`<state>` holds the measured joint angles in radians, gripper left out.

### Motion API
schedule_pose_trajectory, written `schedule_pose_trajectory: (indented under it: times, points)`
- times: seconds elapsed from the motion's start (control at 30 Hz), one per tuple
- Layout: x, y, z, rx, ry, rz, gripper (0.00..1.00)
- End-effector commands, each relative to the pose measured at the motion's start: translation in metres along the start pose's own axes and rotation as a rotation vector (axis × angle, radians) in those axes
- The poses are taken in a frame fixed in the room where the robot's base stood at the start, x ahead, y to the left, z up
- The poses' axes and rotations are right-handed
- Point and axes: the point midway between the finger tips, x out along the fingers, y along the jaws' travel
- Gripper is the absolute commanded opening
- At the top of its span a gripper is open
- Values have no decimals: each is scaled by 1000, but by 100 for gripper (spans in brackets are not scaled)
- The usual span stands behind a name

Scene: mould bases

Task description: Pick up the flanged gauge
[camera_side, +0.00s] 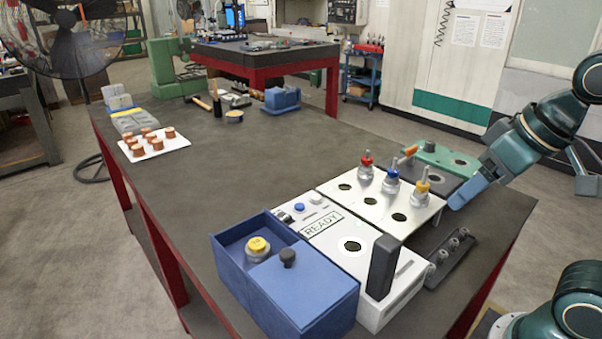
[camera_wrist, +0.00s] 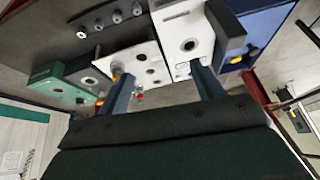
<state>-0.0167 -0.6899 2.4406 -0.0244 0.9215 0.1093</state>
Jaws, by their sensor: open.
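Three gauges with metal handles and coloured collars stand on a white plate (camera_side: 420,215): a red one (camera_side: 366,165), a blue one (camera_side: 391,182) and a yellow one (camera_side: 422,188). A yellow-topped metal piece (camera_side: 257,249) sits in the open part of a blue box (camera_side: 285,305). An orange-tipped piece (camera_side: 408,152) stands by the dark and green blocks. I cannot tell which is the flanged gauge. My gripper (camera_side: 460,201) is open and empty, right of the white plate. In the wrist view its two fingers (camera_wrist: 162,72) are spread, with the plate beyond them.
A white READY station (camera_side: 345,262) with a dark upright block (camera_side: 382,266) stands between box and plate. A grey rack (camera_side: 452,258) lies at the right. A green block (camera_side: 445,158) is behind. A white tray (camera_side: 157,151) of copper pieces is far left; the table's middle is clear.

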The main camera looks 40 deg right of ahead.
Motion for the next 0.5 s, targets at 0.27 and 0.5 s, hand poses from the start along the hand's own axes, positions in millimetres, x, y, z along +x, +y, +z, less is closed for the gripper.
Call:
schedule_pose_trajectory:
  times: [0.27,0.5]
  points:
    - [-2,-29,-49,210,-84,-44,67]
    - [4,-60,-94,422,-174,-55,67]
